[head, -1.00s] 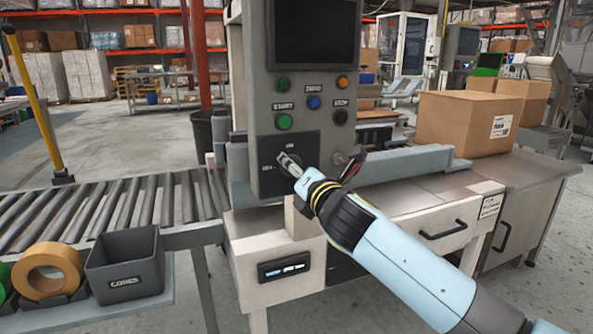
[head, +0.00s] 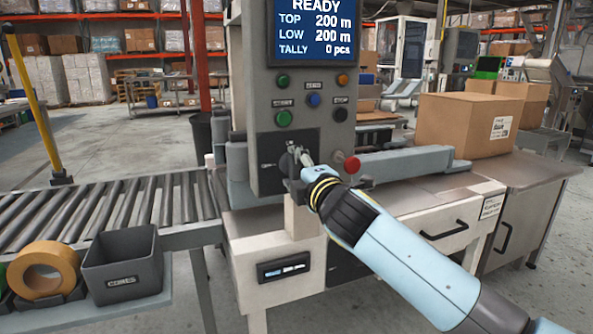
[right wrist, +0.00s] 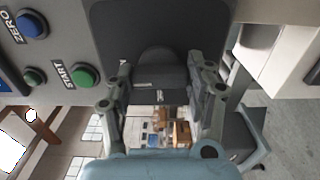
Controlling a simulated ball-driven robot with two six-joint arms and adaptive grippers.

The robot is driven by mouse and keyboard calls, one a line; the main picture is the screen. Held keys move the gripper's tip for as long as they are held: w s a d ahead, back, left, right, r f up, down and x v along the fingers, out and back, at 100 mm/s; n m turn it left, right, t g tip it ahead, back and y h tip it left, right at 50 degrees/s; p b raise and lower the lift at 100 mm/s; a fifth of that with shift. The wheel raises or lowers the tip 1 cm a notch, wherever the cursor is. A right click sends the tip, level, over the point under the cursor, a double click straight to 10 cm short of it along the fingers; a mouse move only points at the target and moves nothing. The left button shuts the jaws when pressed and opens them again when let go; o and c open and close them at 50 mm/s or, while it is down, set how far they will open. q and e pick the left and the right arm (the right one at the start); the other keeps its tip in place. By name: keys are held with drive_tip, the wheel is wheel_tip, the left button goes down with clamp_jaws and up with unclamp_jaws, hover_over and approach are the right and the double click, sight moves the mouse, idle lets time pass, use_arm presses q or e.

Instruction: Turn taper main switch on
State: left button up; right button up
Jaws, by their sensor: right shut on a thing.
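The taper's grey control panel (head: 262,105) stands in the middle of the head view, its screen (head: 315,32) lit with READY, TOP 200 m, LOW 200 m and TALLY 0 pcs. The main switch is a dark rotary knob on a dark plate low on the panel; the knob (right wrist: 160,62) shows in the right wrist view between my fingers. My right gripper (head: 297,158) is shut on this knob, with a finger on either side of it. The gripper hides part of the switch and its labels in the head view. My left gripper is not in view.
Green START (head: 284,119), blue ZERO (head: 314,100) and black STOP (head: 341,115) buttons sit above the switch. A red mushroom button (head: 352,164) is just right of my gripper. A roller conveyor (head: 130,210) runs left; a cardboard box (head: 465,122) stands right.

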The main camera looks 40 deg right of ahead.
drive_tip(key=shift+f+m, duration=0.1)
drive_tip(key=shift+m, duration=0.2)
drive_tip(key=o, duration=1.2)
drive_tip(key=v, duration=1.2)
